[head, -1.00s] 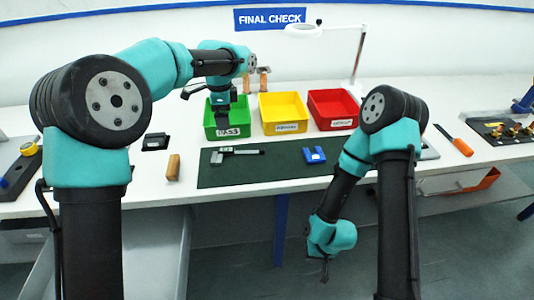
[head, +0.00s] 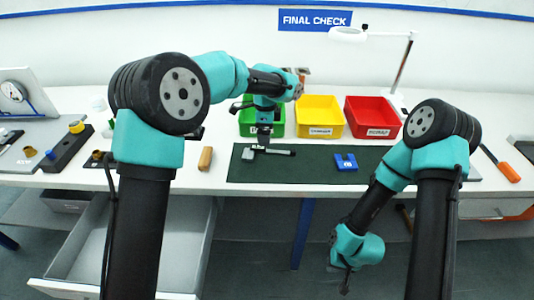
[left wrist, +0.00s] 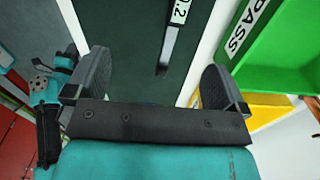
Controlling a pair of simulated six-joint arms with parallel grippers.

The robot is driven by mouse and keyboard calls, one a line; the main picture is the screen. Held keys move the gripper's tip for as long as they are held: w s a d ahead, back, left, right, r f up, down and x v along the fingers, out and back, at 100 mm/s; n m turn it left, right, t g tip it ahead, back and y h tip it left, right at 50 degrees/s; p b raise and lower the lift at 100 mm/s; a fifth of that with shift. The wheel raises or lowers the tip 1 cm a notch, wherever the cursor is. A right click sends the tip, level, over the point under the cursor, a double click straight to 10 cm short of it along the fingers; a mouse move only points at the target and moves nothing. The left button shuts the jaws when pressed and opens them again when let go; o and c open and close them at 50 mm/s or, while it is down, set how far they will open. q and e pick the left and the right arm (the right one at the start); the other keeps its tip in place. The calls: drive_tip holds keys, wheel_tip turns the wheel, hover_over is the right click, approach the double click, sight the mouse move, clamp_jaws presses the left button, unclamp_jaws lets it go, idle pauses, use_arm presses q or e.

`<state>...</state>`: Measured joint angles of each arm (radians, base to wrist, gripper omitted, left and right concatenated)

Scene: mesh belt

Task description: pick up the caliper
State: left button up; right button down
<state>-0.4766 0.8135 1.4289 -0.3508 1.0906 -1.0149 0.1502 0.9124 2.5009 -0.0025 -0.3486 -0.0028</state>
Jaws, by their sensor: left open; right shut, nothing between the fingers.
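The caliper (head: 279,152), grey and black with a display, lies on the dark green mat (head: 310,172) in the head view. In the left wrist view the caliper (left wrist: 168,50) shows its display and dark beam beyond the fingers, roughly between them. My left gripper (head: 264,146) points down just over the caliper's left part in the head view; its fingers (left wrist: 155,85) are spread and hold nothing. Whether they touch the caliper I cannot tell. My right gripper (head: 346,286) hangs low in front of the table, shut and empty, far from the caliper.
Green (head: 278,129), yellow (head: 320,117) and red (head: 373,118) bins stand behind the mat. A wooden block (head: 206,158) stands left of the mat. An open drawer (head: 95,250) juts out below.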

use_arm(q)
hover_over(267, 157)
drive_tip(key=shift+w+a+f, duration=0.1)
drive_tip(key=shift+f, duration=1)
drive_tip(key=shift+w+a+f, duration=0.1)
drive_tip(key=shift+f, duration=1)
drive_tip(key=shift+s+d+f, duration=0.1)
drive_tip(key=shift+f, duration=2.55)
clamp_jaws()
drive_tip(key=shift+r, duration=0.2)
